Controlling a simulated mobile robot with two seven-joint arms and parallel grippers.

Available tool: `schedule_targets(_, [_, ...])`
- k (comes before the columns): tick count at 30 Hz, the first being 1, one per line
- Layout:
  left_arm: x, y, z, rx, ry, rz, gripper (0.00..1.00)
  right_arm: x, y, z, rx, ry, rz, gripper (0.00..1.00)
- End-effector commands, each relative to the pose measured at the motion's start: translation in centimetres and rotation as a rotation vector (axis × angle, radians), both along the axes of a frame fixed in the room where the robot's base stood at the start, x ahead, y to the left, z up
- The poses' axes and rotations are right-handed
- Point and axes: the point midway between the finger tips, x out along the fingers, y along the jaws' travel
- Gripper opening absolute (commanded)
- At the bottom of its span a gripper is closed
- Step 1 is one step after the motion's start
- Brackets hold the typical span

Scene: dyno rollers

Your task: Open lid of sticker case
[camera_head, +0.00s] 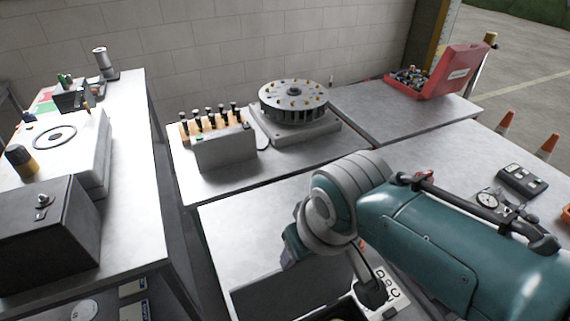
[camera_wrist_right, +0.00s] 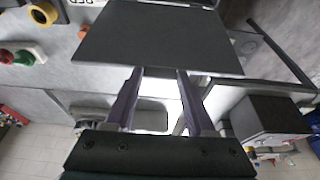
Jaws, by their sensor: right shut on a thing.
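The sticker case is cut off at the bottom edge of the head view; its dark rim and part of its inside (camera_head: 347,309) show there. Its dark flat lid (camera_head: 283,294) stands tilted up beside that opening. In the right wrist view the lid (camera_wrist_right: 160,38) is a wide dark panel in front of the fingers. My right gripper (camera_wrist_right: 157,73) is shut on the lid's near edge, with its two purple-grey fingers reaching to it. In the head view my right arm hides the fingers. My left gripper is not in view.
A sheet with letters (camera_head: 388,283) lies beside the case. Behind are a grey block with pegs (camera_head: 225,148), a round roller device (camera_head: 293,103) and an open red case (camera_head: 455,73). A dark box (camera_head: 40,235) stands on the left bench. A floor gap separates the benches.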

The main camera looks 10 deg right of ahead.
Motion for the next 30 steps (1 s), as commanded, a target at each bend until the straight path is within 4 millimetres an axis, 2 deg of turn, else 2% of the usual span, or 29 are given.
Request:
schedule_targets(1, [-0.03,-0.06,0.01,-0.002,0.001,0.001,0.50,0.45,0.21,0.37,0.006,-0.016,0.001,0.00])
schedule_targets(11, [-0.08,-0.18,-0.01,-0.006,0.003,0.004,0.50,0.52,0.23,0.42,0.006,-0.018,0.001,0.00])
schedule_targets(12, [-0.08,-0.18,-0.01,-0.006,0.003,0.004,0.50,0.52,0.23,0.42,0.006,-0.018,0.001,0.57])
schedule_targets(20, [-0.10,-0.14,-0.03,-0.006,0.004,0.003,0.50,0.28,0.12,0.23,0.004,-0.009,0.001,0.85])
schedule_targets(30, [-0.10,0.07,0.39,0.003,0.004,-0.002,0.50,0.01,0.00,0.67,0.002,-0.006,0.001,0.85])
